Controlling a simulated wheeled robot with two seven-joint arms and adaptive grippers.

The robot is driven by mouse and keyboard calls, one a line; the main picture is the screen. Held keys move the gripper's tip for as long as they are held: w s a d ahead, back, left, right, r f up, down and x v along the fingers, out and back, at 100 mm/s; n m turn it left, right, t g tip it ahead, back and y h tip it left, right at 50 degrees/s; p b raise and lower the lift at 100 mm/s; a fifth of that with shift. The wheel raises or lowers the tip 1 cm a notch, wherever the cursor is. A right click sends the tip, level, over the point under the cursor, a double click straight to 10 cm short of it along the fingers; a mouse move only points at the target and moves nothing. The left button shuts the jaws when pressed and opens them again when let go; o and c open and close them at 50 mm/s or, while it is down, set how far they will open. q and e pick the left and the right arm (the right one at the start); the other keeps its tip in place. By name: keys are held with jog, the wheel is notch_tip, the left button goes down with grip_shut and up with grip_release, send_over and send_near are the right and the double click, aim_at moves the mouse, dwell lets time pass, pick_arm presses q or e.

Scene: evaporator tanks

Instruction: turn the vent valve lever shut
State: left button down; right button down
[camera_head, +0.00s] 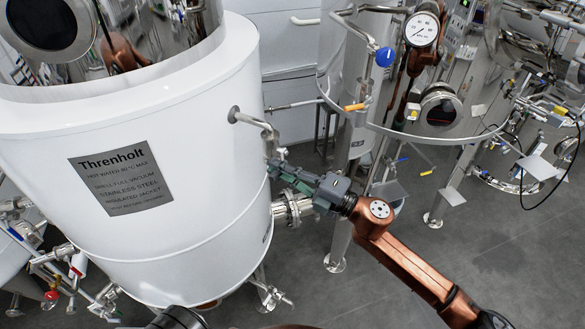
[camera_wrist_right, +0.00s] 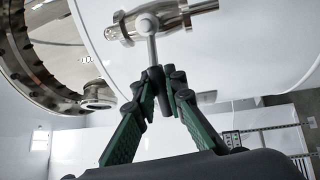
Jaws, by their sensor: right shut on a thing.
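The vent valve is a polished metal fitting (camera_wrist_right: 170,20) on a pipe against the white tank, at the top of the right wrist view. Its lever (camera_wrist_right: 152,48) is a grey rod that hangs down from the valve in that view. My right gripper (camera_wrist_right: 160,82) is shut on the lower end of the lever, with its green-sided fingers on either side. In the head view my right gripper (camera_head: 279,164) is beside the tank's right side, just below a bent pipe (camera_head: 256,122). There the fingers hide most of the lever. My left gripper is not in view.
The large white tank (camera_head: 215,200) with a name plate fills the left. A flanged pipe fitting (camera_head: 293,209) sticks out just below my right gripper.

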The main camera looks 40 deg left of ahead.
jog(key=shift+r, duration=0.15)
jog(key=c, duration=2)
grip_release()
jog(key=shift+w, duration=0.1)
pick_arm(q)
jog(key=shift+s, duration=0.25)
pick_arm(e)
jog(key=shift+o, duration=0.2)
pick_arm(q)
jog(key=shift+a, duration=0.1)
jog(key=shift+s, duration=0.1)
pick_arm(e)
jog(key=w+d+f, duration=0.1)
jog(key=d+f, duration=0.1)
jog(key=d, duration=1)
jog(key=shift+w+a, duration=0.1)
